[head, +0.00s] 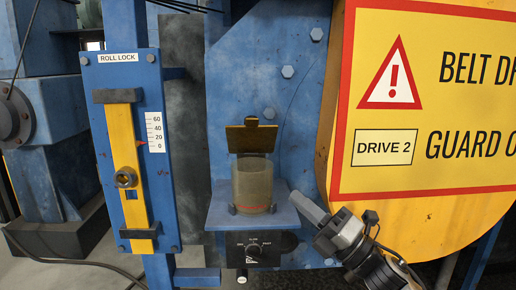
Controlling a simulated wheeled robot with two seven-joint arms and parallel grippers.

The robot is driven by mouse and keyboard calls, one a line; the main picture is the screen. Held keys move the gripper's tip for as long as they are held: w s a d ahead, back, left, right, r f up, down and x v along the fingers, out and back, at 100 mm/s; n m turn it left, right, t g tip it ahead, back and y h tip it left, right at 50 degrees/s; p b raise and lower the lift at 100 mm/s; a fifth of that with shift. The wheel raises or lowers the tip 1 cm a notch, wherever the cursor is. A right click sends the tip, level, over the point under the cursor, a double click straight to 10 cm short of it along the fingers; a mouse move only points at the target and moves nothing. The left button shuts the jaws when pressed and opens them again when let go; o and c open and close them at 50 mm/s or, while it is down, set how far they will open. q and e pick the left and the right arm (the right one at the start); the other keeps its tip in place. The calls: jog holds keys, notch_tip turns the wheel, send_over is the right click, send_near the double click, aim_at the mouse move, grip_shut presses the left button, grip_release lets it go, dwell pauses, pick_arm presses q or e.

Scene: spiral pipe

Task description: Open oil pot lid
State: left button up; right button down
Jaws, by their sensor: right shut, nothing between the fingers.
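The oil pot (252,186) is a cloudy, cylindrical container on a small blue shelf (222,215). Its brass-coloured lid (250,139) stands raised, close to upright, at the back of the pot's top, with a small dark tab at its upper edge. The lid looks open. My right gripper (297,199) comes in from the lower right. Its fingers are together and empty, to the right of the pot at about the height of its lower part, apart from pot and lid. My left gripper is not in view.
A dark knob panel (255,248) sits under the shelf. Left is a blue ROLL LOCK panel (163,190) with a yellow slider (125,155). A large yellow belt guard (345,190) with a warning sign (430,100) fills the right. Bolts stud the blue plate behind the pot.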

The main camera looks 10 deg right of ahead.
aim_at(248, 135)
jog(key=shift+n+g+y, duration=0.3)
jog(key=shift+n, duration=0.4)
jog(key=w+a+r+p, duration=0.1)
jog(key=w+r, duration=0.1)
jog(key=w, duration=0.1)
jog(key=w+a+r+p, duration=0.1)
jog(key=w+a+r, duration=0.1)
jog(key=w+r, duration=0.1)
jog(key=w+a+r+p, duration=0.1)
jog(key=w+a+r, duration=0.1)
jog(key=w+r, duration=0.1)
jog(key=shift+a+r, duration=0.2)
jog(key=shift+r, duration=0.05)
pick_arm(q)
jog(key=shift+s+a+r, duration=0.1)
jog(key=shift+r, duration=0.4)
pick_arm(e)
jog(key=shift+w+r, duration=0.1)
jog(key=shift+w, duration=0.05)
